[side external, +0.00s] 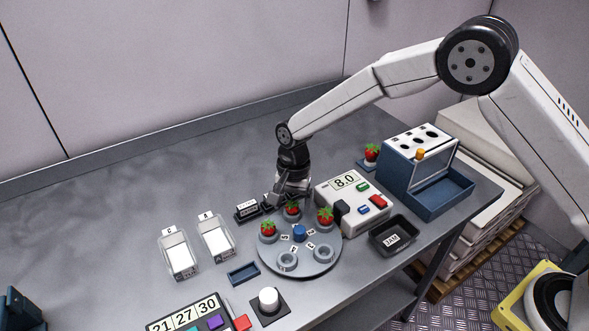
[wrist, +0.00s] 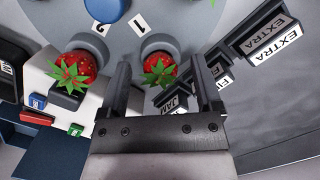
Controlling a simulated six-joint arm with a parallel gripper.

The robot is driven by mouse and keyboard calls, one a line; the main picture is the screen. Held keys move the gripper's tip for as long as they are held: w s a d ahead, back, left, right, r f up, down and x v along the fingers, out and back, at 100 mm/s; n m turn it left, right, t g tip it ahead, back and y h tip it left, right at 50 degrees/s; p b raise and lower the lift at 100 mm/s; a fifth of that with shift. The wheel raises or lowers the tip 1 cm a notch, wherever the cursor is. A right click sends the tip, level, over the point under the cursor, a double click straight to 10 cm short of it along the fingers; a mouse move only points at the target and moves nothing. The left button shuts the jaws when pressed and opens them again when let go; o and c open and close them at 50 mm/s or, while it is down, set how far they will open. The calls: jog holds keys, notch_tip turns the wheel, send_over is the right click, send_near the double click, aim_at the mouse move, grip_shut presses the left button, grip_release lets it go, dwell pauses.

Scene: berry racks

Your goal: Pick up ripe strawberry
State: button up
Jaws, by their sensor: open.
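A grey round turntable (side external: 315,267) carries red strawberries with green leaves in several of its cups: one at the left (side external: 267,229), one at the back (side external: 292,209), one at the right (side external: 325,217). Two front cups are empty. My gripper (side external: 287,194) is open, just behind and above the back strawberry. The strawberry by label 2 (wrist: 72,72) is further left. Another strawberry (side external: 371,152) sits beside the blue rack.
A scale reading 8.0 (side external: 350,206) stands close right of the turntable, with a black tray (side external: 393,236) in front. Small black labelled bins (side external: 247,209) are behind left. Clear boxes (side external: 178,254) stand left. A blue rack (side external: 428,200) is at right.

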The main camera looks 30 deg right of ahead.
jog(key=shift+c, duration=0.2)
jog(key=c, duration=0.6)
jog(key=shift+c, duration=0.2)
jog(key=shift+r, duration=0.2)
jog(key=shift+r, duration=0.55)
jog(key=s+d+r, duration=0.4)
jog(key=s+r, duration=0.7)
jog(key=s, duration=0.2)
jog(key=shift+s+r, duration=0.2)
jog(key=shift+r, duration=0.05)
jog(key=shift+w, duration=0.1)
